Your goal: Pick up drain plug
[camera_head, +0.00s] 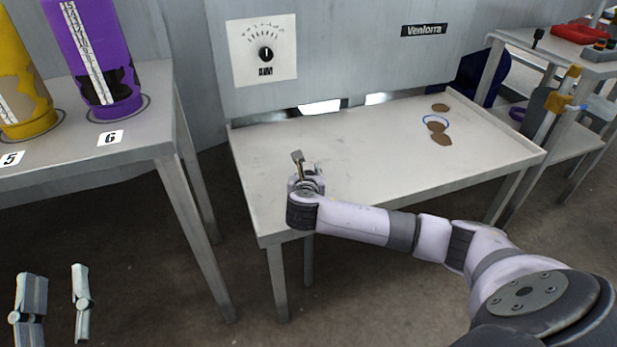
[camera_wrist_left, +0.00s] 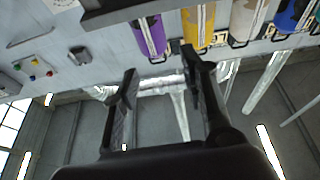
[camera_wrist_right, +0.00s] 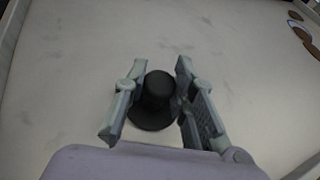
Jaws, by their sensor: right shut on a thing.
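The drain plug (camera_wrist_right: 155,98) is black, with a round knob above a wider flange. It stands between the two fingers of my right gripper (camera_wrist_right: 157,92) in the right wrist view, over the pale metal table (camera_head: 370,165). My right gripper shows in the head view (camera_head: 306,172) near the table's left front part, shut on the plug. The plug itself is hidden there by the hand. My left gripper (camera_head: 54,303) is open and empty at the lower left, over the floor; its spread fingers also show in the left wrist view (camera_wrist_left: 160,85).
A table (camera_head: 120,168) at left carries a yellow cylinder (camera_head: 22,85) and a purple cylinder (camera_head: 95,60). Several brown flat pieces (camera_head: 440,139) and a blue ring lie at the metal table's right. A dial panel (camera_head: 262,50) is on the wall behind. The table's middle is clear.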

